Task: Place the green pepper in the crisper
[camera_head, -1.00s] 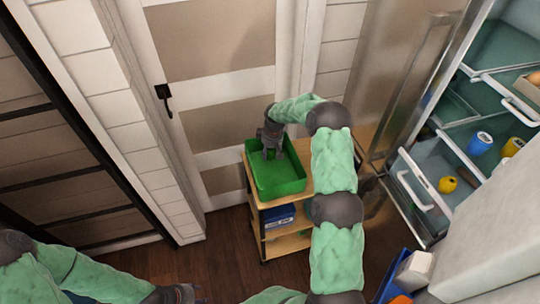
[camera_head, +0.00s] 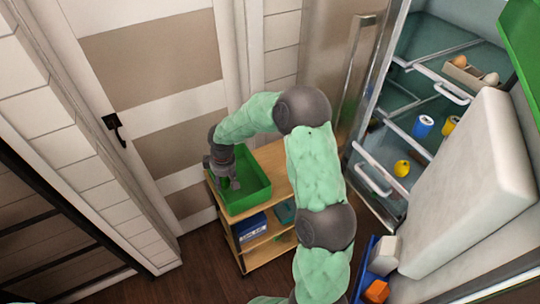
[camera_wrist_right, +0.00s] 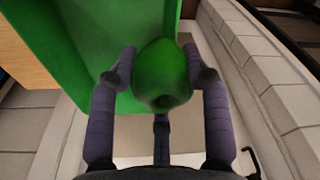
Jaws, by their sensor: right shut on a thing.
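My right gripper (camera_head: 224,180) is at the left end of a green tray on a small wooden cart. In the right wrist view its fingers (camera_wrist_right: 165,75) are shut on the green pepper (camera_wrist_right: 162,78), which sits beside the green tray's edge. In the head view the pepper is hidden by the gripper. The open fridge at the right has clear drawers; the lower drawer (camera_head: 374,178), likely the crisper, is pulled out. A yellow round item (camera_head: 402,168) lies in or behind it; I cannot tell which. My left gripper is out of view.
The green tray (camera_head: 258,190) stands on the cart (camera_head: 275,160), with a blue box (camera_head: 252,228) on its lower shelf.

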